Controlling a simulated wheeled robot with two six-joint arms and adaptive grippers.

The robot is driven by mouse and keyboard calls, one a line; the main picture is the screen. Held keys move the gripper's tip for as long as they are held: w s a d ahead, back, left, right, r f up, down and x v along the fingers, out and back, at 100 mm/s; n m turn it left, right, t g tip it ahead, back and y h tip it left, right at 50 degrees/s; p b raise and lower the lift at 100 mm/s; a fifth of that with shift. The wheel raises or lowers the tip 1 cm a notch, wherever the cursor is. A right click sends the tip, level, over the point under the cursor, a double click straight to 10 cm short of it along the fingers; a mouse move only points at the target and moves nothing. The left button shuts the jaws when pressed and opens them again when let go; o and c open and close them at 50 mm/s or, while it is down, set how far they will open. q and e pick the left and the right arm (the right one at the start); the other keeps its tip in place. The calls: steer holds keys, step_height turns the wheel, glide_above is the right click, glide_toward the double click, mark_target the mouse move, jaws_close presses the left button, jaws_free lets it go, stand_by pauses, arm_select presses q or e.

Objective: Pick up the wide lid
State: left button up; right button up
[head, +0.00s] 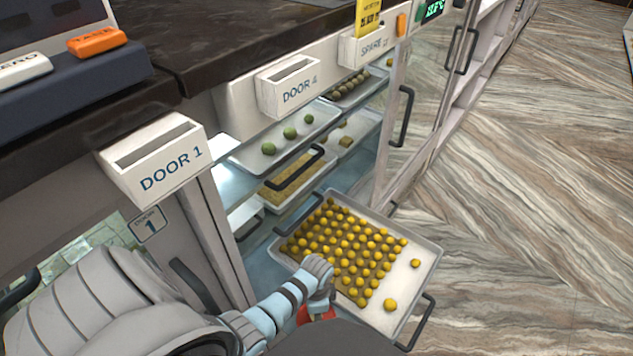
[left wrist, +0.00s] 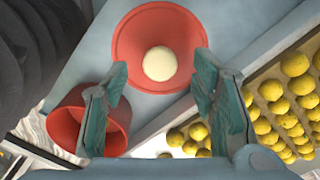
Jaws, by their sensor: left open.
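In the left wrist view a round red lid (left wrist: 130,45) with a cream knob (left wrist: 159,63) lies on a pale blue-grey surface, beyond my fingertips. A second red piece (left wrist: 66,123), hollow like a cup or ring, is at the left, partly behind a finger. My left gripper (left wrist: 165,88) is open, its two teal fingers apart with nothing between them. In the head view my left gripper (head: 322,292) is low in the middle, above a bit of red (head: 318,315) that it mostly hides; I cannot tell which red piece this is. My right gripper is not in view.
A pulled-out tray (head: 404,291) of round yellow sweets is close beside my left gripper. Shelf trays with green balls (head: 290,132) and other sweets are behind it in the cabinet. Label holders (head: 160,163) and a dark counter edge (head: 110,115) are at the left. The floor at right is clear.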

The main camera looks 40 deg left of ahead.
arm_select(q)
step_height(320, 180, down, 4)
steer(key=shift+r+b, duration=0.25)
steer(key=shift+b, duration=0.5)
steer(key=shift+r, duration=0.1)
steer(key=shift+r, duration=0.1)
jaws_close()
